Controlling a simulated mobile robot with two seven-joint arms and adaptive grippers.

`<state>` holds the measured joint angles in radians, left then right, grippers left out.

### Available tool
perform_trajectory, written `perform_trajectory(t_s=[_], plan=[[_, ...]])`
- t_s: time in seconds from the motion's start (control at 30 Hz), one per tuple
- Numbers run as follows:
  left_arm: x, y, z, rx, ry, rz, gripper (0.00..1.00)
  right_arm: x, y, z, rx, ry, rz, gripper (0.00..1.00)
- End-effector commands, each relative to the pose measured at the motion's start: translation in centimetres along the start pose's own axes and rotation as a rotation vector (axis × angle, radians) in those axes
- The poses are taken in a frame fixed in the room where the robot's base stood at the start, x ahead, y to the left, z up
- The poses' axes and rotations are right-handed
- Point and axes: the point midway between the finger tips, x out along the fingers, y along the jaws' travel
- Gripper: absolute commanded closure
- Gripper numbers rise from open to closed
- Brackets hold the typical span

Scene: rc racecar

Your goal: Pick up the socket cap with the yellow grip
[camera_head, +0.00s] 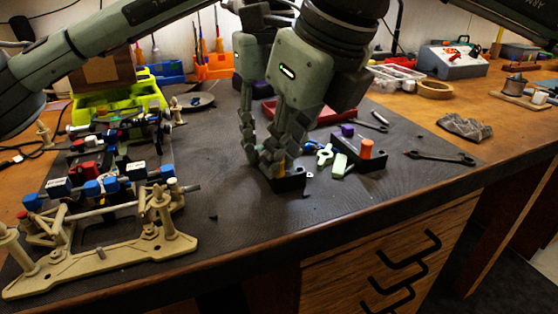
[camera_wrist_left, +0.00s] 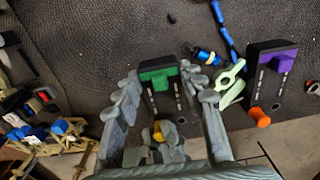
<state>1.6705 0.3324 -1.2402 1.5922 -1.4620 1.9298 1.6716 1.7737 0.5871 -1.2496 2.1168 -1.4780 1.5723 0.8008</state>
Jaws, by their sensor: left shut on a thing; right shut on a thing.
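A black holder block (camera_wrist_left: 160,72) stands on the dark mat, with a green-grip socket cap (camera_wrist_left: 160,77) at its far end. The yellow-grip socket cap (camera_wrist_left: 158,131) shows at the near end, partly hidden by the grey fingertips of my right gripper (camera_wrist_left: 155,148), which are shut on it. My left gripper (camera_wrist_left: 165,88) has one finger along each side of the holder and is shut on it. In the head view my right gripper (camera_head: 272,163) is low over the holder (camera_head: 290,183), and hides most of it and the caps; the left gripper is behind.
A second black block (camera_head: 372,162) with purple and orange grips stands to the right, beside a pale green tool (camera_head: 341,166). A wrench (camera_head: 440,158) lies farther right. The partly built car (camera_head: 100,175) fills the left. Bare mat lies between.

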Motion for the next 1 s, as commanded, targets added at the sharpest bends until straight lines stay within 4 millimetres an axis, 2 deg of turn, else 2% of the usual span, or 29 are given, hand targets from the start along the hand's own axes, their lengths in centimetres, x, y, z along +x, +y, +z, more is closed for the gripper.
perform_trajectory(t_s=[0.17,0.5,0.6,0.77,0.97,1.0], plan=[[0.0,0.0,0.0,0.0,-0.001,0.0,0.95,-1.1,0.0,0.5,0.001,-0.003,-0.001,0.96],[0.0,0.0,0.0,0.0,0.0,0.0,0.95,-7.1,0.0,3.0,0.001,-0.003,0.0,0.96],[0.0,0.0,0.0,0.0,0.0,0.0,0.95,-8.4,0.0,3.5,0.001,-0.002,-0.001,0.96],[0.0,0.0,0.0,0.0,0.0,0.0,0.95,-9.2,0.0,3.8,0.0,0.0,0.0,0.96],[0.0,0.0,0.0,0.0,0.0,0.0,0.95,-9.3,0.0,3.8,0.0,0.0,0.0,0.96],[0.0,0.0,0.0,0.0,0.0,0.0,0.59,-9.3,0.0,3.8,0.0,0.0,0.0,0.96]])
